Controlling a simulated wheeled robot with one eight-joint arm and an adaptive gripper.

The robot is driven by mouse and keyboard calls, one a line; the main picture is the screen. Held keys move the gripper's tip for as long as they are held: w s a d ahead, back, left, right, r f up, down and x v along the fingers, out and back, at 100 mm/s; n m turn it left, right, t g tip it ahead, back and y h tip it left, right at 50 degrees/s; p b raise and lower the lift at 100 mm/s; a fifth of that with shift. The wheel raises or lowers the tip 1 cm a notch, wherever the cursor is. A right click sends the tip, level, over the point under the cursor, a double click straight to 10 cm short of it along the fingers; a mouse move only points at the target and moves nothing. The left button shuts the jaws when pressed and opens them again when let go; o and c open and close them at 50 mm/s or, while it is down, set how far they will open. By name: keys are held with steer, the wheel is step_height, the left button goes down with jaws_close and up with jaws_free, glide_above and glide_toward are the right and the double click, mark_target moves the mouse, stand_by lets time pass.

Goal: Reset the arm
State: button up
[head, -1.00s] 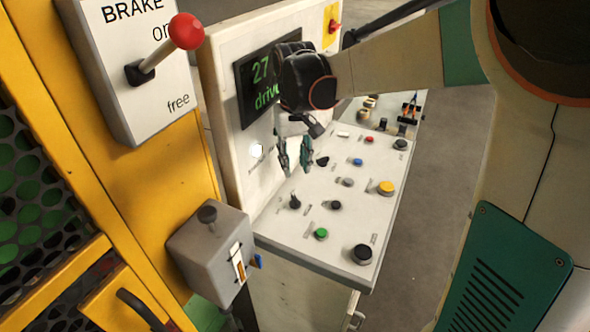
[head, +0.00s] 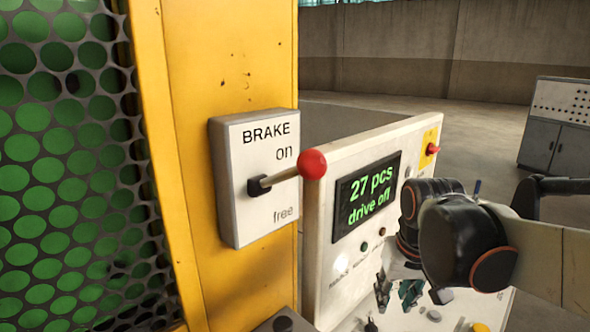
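My gripper (head: 397,291) hangs in front of the lower part of the white control panel (head: 322,240), its dark fingers pointing down. The fingers are apart with nothing visible between them, so it is open and empty. The black wrist (head: 460,245) and pale link of my arm come in from the right and cover much of the panel's right side. The panel's display (head: 367,197) reads "27 pcs" and "drive off" in green. I cannot tell whether the fingertips touch anything on the desk below.
A brake box (head: 232,170) on the yellow post (head: 215,60) carries a red-knobbed lever (head: 313,164), sticking out between "on" and "free". Green perforated mesh (head: 65,160) fills the left. A grey cabinet (head: 555,135) stands far right. Open floor lies behind the panel.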

steer(key=s+f+t, duration=0.1)
steer(key=s+t, duration=0.3)
steer(key=s, duration=0.7)
steer(key=shift+s+d+f, duration=0.1)
steer(key=shift+f, duration=0.05)
stand_by(1.6)
